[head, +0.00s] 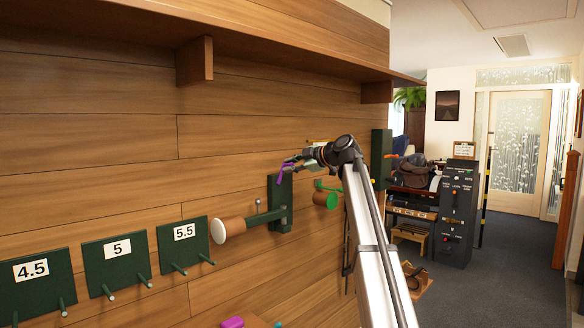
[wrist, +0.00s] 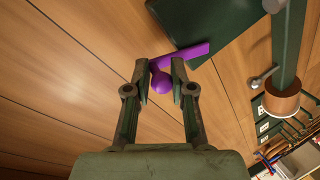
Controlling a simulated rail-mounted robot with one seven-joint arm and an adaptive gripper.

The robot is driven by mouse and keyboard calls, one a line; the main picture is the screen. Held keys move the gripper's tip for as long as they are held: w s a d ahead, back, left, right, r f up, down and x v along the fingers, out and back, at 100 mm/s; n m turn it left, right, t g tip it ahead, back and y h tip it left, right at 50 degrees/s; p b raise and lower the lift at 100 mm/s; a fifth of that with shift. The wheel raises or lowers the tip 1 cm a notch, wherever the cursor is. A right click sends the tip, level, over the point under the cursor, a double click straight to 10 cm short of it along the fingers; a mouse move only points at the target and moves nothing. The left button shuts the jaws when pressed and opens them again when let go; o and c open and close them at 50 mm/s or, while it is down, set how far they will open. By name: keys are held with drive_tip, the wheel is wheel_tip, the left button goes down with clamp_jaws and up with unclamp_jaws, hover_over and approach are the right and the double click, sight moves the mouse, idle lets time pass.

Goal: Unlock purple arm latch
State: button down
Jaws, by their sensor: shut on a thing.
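The purple arm latch (wrist: 186,56) is a bar with a rounded knob at one end, at the edge of a dark green wall plate (wrist: 205,22). In the head view the latch (head: 284,174) shows at the top of a dark green wall bracket (head: 278,212). My gripper (wrist: 161,80) is shut on the latch, with a finger on each side of its knob end. In the head view my gripper (head: 298,163) is small and dark, and its contact is hard to make out.
A wooden roll arm (head: 229,229) with a white end sticks out from the bracket. A green latch (head: 325,196) is just to the right. Pegged plates numbered 4.5, 5 and 5.5 (head: 184,245) hang at left. A wooden shelf (head: 260,42) runs above.

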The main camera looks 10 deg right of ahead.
drive_tip(key=c, duration=1)
unclamp_jaws()
drive_tip(key=shift+s+a+f, duration=0.15)
drive_tip(key=shift+a+f, duration=0.05)
drive_tip(key=shift+c, duration=0.2)
drive_tip(key=shift+d+r, duration=0.1)
drive_tip(key=shift+s+d+r, duration=0.1)
drive_tip(key=shift+s+d, duration=0.1)
drive_tip(key=v, duration=1.1)
drive_tip(key=shift+d, duration=0.1)
